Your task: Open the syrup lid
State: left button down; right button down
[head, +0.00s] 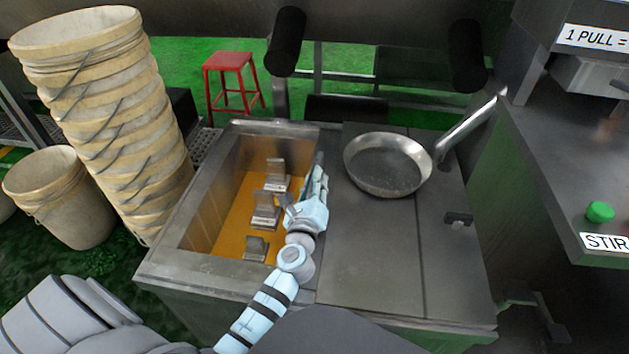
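A metal tank (172,256) stands in front of me, with its left part uncovered and orange-brown syrup (232,215) showing inside. Several grey metal pieces (265,212) stick up out of the syrup. Flat metal lid panels (375,245) cover the right part of the tank. A small dark handle (458,218) is on the right panel. My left gripper (318,178) is above the right edge of the opening, beside the left edge of the panels. I cannot tell if it touches the metal or how far its fingers are apart. My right gripper is not in view.
A metal pan (388,166) rests on the panels, its handle pointing to the upper right. A tall stack of buckets (112,115) and a single bucket (62,195) stand at left. A red stool (231,80) is behind. A counter with a green button (600,212) is at right.

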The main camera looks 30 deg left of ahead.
pick_arm(q)
jog(key=c, duration=1.5)
grip_release()
jog(key=shift+r, duration=0.1)
notch_tip(320, 180, up, 10)
jog(key=shift+d+f, duration=0.1)
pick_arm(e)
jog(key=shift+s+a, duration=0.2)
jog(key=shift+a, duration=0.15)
